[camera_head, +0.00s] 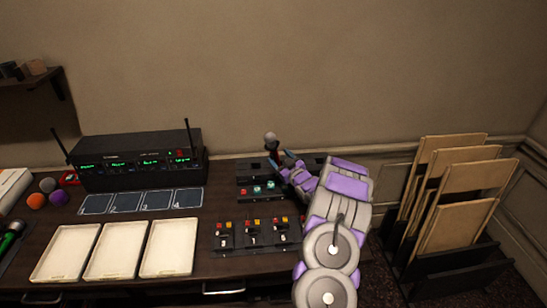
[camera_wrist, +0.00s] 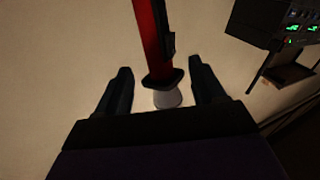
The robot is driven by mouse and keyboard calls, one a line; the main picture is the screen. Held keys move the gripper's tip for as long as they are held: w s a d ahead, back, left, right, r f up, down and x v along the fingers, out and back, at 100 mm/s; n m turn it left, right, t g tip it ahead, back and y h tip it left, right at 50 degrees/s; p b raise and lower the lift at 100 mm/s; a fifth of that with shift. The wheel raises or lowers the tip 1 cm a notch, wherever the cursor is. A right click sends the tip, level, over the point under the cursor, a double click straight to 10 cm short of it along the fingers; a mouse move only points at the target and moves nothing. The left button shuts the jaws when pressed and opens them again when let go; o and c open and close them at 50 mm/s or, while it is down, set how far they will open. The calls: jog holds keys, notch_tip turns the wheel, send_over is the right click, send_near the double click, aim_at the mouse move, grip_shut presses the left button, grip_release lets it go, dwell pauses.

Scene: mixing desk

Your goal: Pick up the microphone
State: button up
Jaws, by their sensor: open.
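The microphone has a grey head (camera_head: 271,138) and stands upright near the back of the desk, beside the black rack. In the wrist view its red handle (camera_wrist: 151,35) runs up to the top edge, with a black collar and the grey head (camera_wrist: 167,98) lower down. My gripper (camera_head: 284,163) is at the microphone from the right. In the wrist view my gripper (camera_wrist: 160,72) is open, and the collar and head appear in the gap between its two dark fingers. I cannot tell whether either finger touches it. My gripper partly hides the lower microphone in the head view.
A black receiver (camera_head: 140,160) with green displays and antennas stands left of the microphone. Three cream trays (camera_head: 168,247) lie at the front left. Small control blocks (camera_head: 252,234) stand in front of the microphone. Wooden boards (camera_head: 460,205) lean in a rack at right.

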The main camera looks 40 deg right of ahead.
aim_at(274, 154)
jog(key=shift+w+d+f, duration=0.15)
jog(key=shift+w+d, duration=0.3)
jog(key=shift+w, duration=0.35)
jog(key=w+b, duration=0.1)
jog(key=w, duration=0.2)
jog(key=shift+w+a+b, duration=0.1)
jog(key=shift+w+b, duration=0.05)
jog(key=shift+b, duration=0.15)
jog(key=shift+w, duration=0.7)
jog(key=shift+d, duration=0.2)
grip_shut()
jog(key=shift+r, duration=0.2)
